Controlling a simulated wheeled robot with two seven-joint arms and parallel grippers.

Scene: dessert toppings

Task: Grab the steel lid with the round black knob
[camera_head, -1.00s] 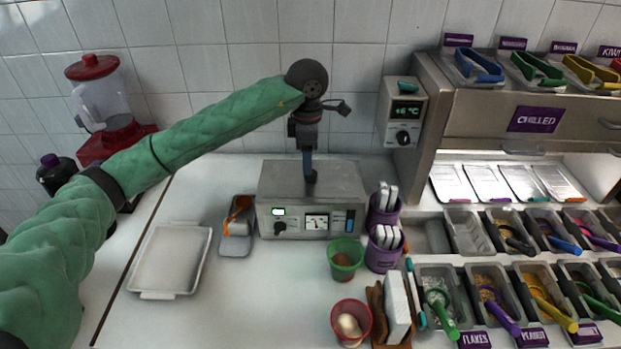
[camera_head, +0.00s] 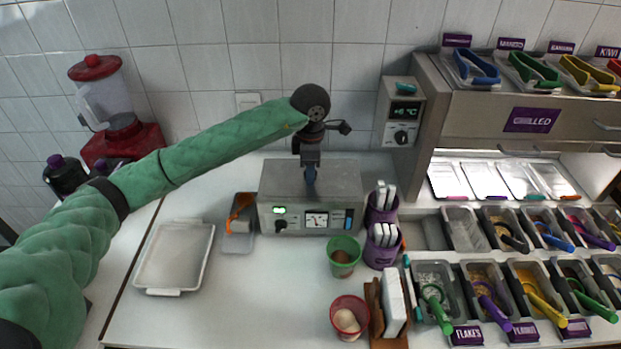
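A steel warmer box (camera_head: 340,222) with a lit display, a dial and a gauge stands at the middle of the counter. Its flat steel top (camera_head: 340,177) shows, but I cannot make out a separate lid edge. My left gripper (camera_head: 310,184) points straight down over the middle of this top, with its tips at or just above it. The gripper hides the spot below it, so a round black knob cannot be told apart from the dark fingertips. Whether the fingers are open or shut does not show. My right gripper is not in view.
A white tray (camera_head: 153,270) and a small grey holder with an orange-handled tool (camera_head: 240,222) lie left of the box. Purple cups (camera_head: 382,250), a green cup (camera_head: 343,262) and a red cup (camera_head: 349,325) stand in front and right. Topping bins fill the right.

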